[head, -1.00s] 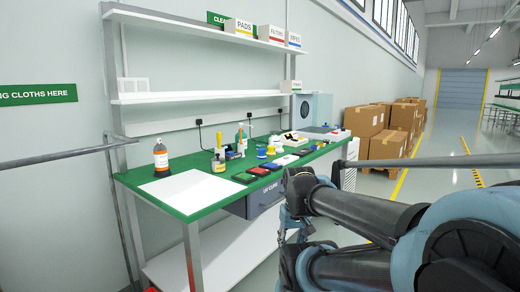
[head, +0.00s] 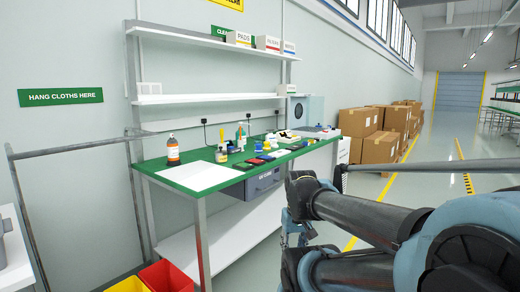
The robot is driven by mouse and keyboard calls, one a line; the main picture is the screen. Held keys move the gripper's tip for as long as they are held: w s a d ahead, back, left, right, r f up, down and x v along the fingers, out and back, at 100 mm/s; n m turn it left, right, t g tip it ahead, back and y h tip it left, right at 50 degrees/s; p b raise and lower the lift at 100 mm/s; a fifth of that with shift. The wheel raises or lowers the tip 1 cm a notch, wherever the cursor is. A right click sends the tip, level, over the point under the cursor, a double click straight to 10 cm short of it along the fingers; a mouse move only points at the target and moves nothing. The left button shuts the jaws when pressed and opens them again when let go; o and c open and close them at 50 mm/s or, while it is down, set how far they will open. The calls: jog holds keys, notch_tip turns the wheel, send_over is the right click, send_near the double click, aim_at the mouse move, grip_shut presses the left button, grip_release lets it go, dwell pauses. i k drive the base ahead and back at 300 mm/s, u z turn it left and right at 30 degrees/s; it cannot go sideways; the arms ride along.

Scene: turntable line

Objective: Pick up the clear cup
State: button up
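I cannot make out a clear cup in the head view. My gripper (head: 297,236) hangs in front of the bench's right part, at the end of my dark arm. Its fingers are too small and partly hidden to read.
A white sheet (head: 201,177) lies on the bench's left end. Shelves (head: 210,97) hang above. A red bin (head: 168,277) and a yellow bin (head: 128,285) stand at the lower left, by a grey rail (head: 75,147). Cardboard boxes (head: 378,148) stack beyond the bench; the right floor is open.

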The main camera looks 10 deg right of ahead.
aim_at(258, 139)
jog(key=u, duration=0.1)
jog(key=k, duration=0.4)
jog(key=z, duration=0.6)
jog(key=i, duration=1.9)
jog(key=u, duration=0.5)
